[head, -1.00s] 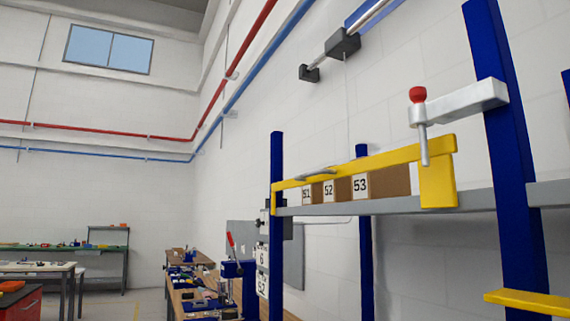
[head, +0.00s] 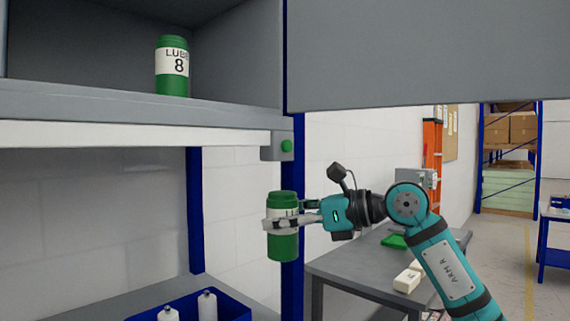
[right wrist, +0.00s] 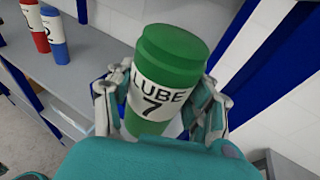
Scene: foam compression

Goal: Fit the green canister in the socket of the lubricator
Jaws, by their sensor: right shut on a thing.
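A green canister (head: 283,250) with a white band is held upright by my right gripper (head: 278,222), shut around its middle. In the right wrist view the same canister (right wrist: 173,50) reads "LUBE 7", with a finger on each side. In the head view it is in front of a blue post, below the level of the upper shelf. A second green canister (head: 172,85), marked "LUBE 8", stands upright on the upper shelf. I cannot make out the lubricator or its socket in these views. My left gripper is not in view.
The shelf's front edge (head: 120,104) and a grey panel (head: 430,50) lie above the held canister. A blue bin (head: 232,308) with white bottles is at lower left. A grey table (head: 345,264) stands behind my right arm. Red and blue containers (right wrist: 54,38) show in the right wrist view.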

